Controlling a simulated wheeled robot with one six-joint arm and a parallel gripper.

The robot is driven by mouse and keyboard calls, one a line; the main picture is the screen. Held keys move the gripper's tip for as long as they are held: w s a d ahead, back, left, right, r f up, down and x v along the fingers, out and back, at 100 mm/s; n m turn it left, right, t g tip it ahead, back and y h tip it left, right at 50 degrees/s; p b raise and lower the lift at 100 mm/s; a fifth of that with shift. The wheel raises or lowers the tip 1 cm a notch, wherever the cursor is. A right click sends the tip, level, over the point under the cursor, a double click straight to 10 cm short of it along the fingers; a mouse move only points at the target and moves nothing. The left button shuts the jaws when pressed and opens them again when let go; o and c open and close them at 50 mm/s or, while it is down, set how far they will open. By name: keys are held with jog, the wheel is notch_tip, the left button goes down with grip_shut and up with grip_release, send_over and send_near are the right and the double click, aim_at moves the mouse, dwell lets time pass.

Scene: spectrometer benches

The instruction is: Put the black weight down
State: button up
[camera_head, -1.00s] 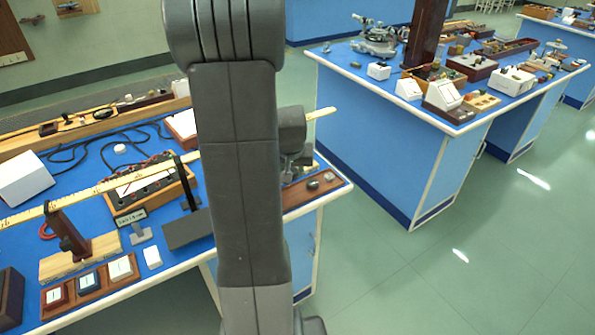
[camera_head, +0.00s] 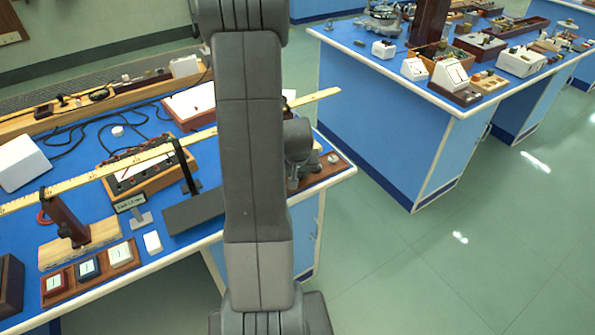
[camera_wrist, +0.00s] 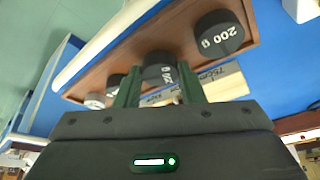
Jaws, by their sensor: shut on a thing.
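My gripper (camera_wrist: 160,90) is shut on a black weight (camera_wrist: 158,68) with a white marking too small to read surely. It is over a brown wooden tray (camera_wrist: 90,72) of weights; I cannot tell whether the held weight touches the tray. Another black weight (camera_wrist: 218,34), marked 200 g, sits in the tray to the right, apart from my fingers. Smaller metal weights (camera_wrist: 115,82) sit to the left. In the head view the tray (camera_head: 338,171) lies at the right end of the near bench; my arm hides the gripper's fingers and the held weight.
A long yellow ruler beam (camera_head: 90,176) on a stand (camera_head: 66,220) crosses the near bench and passes behind my arm. A dark grey block (camera_head: 195,215) and a small white block (camera_head: 152,242) lie near the front edge. A second blue bench (camera_head: 400,110) stands across the aisle.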

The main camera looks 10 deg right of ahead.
jog(key=shift+f, duration=0.15)
jog(key=o, duration=1.1)
jog(key=shift+r, duration=0.2)
jog(key=shift+r, duration=0.2)
jog(key=v, duration=1.1)
jog(key=shift+s+r, duration=0.25)
jog(key=shift+s, duration=0.05)
jog(key=shift+a, duration=0.1)
